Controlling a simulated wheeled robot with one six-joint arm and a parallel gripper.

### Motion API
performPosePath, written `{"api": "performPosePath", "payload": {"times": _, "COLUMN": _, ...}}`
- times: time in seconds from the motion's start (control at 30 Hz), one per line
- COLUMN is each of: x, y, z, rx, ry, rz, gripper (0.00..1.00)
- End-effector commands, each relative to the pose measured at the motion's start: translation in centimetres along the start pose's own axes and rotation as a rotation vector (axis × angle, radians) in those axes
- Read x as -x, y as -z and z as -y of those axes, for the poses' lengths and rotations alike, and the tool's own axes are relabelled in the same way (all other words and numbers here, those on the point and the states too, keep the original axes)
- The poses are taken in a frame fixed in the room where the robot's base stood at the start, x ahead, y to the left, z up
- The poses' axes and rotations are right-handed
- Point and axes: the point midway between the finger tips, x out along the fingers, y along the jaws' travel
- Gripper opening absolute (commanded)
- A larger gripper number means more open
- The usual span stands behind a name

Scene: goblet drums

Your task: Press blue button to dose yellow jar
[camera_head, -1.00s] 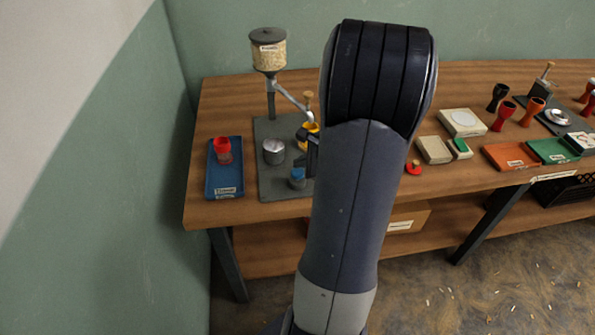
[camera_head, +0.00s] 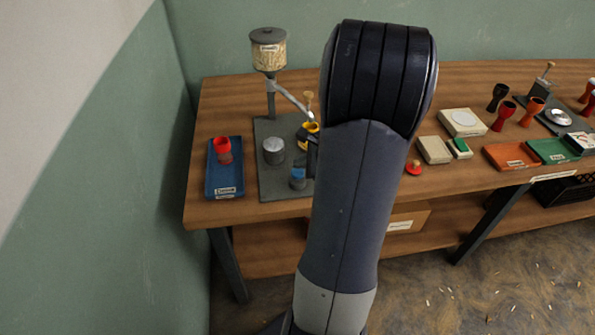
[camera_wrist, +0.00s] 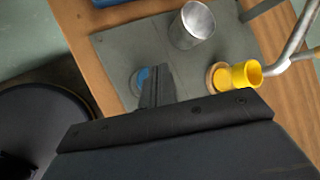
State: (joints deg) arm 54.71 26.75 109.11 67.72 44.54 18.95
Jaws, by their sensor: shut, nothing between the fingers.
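The blue button (camera_head: 298,174) sits on a round grey housing at the front of the grey base plate (camera_head: 272,190). In the wrist view the blue button (camera_wrist: 142,80) is partly covered by my gripper (camera_wrist: 157,72), whose shut, empty fingers are right at it. I cannot tell whether they touch it. In the head view my gripper (camera_head: 312,158) shows only partly behind my arm. The yellow jar (camera_head: 311,128) stands on the plate behind it, near the spout's end, partly hidden. The yellow jar (camera_wrist: 246,74) also shows in the wrist view, right of my fingers.
A grain hopper (camera_head: 268,52) on a post has a spout (camera_head: 292,99) slanting toward the jar. A metal cup (camera_head: 273,151) stands on the plate. A blue tray (camera_head: 225,181) with a red goblet (camera_head: 223,151) lies left. A red button (camera_head: 413,168) and several trays lie right.

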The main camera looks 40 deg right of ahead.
Motion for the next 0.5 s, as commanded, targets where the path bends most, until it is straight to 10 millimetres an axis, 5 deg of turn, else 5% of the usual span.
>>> {"api": "performPosePath", "payload": {"times": 0.5, "x": -0.54, "y": 0.39, "z": -0.39, "rx": 0.000, "ry": 0.000, "rz": 0.000, "gripper": 0.00}}
